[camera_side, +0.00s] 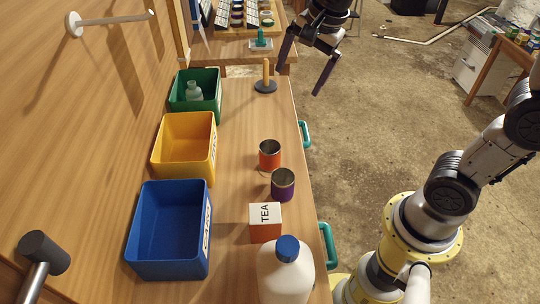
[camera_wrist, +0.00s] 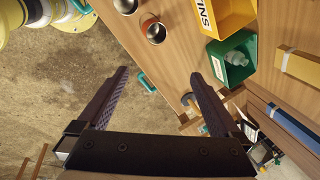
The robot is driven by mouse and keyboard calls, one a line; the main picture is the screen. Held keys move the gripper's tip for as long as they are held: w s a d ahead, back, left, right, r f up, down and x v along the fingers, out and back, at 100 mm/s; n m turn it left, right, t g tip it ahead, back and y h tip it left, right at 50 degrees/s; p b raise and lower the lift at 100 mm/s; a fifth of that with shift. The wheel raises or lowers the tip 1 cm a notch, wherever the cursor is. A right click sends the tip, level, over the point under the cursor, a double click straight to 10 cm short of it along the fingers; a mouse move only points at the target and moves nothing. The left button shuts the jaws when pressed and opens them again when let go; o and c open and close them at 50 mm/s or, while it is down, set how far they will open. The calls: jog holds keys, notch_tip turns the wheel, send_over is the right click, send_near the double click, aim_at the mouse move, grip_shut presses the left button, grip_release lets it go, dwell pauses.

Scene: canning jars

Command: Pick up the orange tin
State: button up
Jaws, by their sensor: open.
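The orange tin (camera_side: 270,155) stands upright and open-topped on the wooden bench, just behind a purple tin (camera_side: 283,184). In the wrist view the orange tin (camera_wrist: 153,28) is near the top, with its mouth showing. My gripper (camera_side: 302,80) is in the air at the top of the side view, off the bench's right edge and away from the tin. Its fingers are spread wide with nothing between them. In the wrist view my gripper (camera_wrist: 158,80) shows its two dark fingers apart, with floor and bench edge beyond.
Green (camera_side: 207,104), yellow (camera_side: 205,160) and blue (camera_side: 140,235) bins line the wall side. A clear bottle is in the green bin. A TEA box (camera_side: 265,223) and a white jug (camera_side: 285,275) stand nearer. A post on a dark base (camera_side: 266,82) stands at the far end.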

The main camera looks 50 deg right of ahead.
jog(key=m+g, duration=0.2)
send_over(269, 147)
notch_tip(269, 147, down, 9)
jog(key=shift+g, duration=0.8)
notch_tip(269, 147, down, 13)
jog(key=shift+f, duration=0.1)
jog(key=shift+d+f, duration=0.2)
jog(key=shift+f, duration=2.9)
jog(key=c, duration=1.3)
jog(key=shift+r, duration=0.1)
